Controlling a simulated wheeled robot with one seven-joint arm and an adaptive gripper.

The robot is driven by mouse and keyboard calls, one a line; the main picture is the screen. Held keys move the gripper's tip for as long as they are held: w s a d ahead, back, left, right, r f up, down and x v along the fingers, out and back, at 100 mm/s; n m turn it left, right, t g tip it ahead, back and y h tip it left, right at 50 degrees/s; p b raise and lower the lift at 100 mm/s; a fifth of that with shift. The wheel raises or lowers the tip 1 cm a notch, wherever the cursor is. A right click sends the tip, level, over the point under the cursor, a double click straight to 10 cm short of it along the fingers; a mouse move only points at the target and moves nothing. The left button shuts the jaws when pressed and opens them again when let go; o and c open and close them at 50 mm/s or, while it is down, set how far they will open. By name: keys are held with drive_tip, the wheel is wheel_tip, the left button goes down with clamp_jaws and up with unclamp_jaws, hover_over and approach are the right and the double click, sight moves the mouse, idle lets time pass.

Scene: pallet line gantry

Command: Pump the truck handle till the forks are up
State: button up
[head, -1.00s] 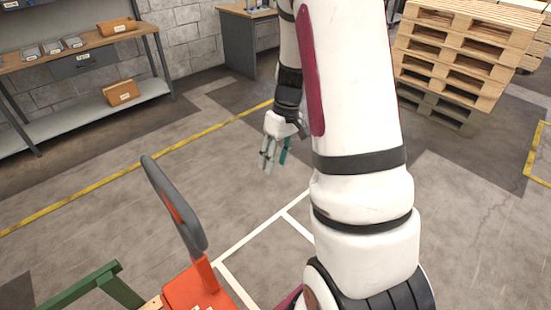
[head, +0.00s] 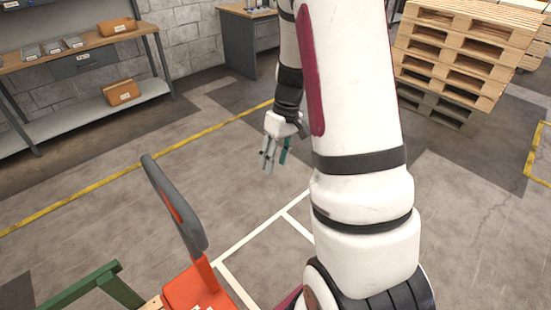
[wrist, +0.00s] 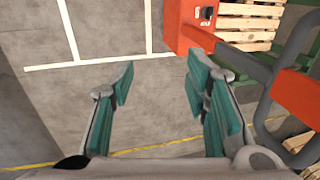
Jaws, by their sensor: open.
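The pallet truck's handle (head: 172,200) is a grey loop with an orange inner part, tilted, in the lower left of the head view. It rises from the truck's orange body (head: 198,290). My gripper (head: 273,160) hangs over bare floor to the right of the handle, apart from it, open and empty. In the wrist view my gripper (wrist: 160,88) shows its teal finger pads spread apart. There the truck's orange body (wrist: 190,25) and the grey handle (wrist: 262,105) lie to the right of the fingers. The forks cannot be made out clearly.
A green frame (head: 95,285) stands at the lower left beside the truck. A wooden pallet stack (head: 465,55) stands at the back right. A workbench (head: 80,50) with bins is at the back left. Floor between is clear, with yellow and white lines.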

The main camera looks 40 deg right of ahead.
drive_tip(key=v, duration=1.2)
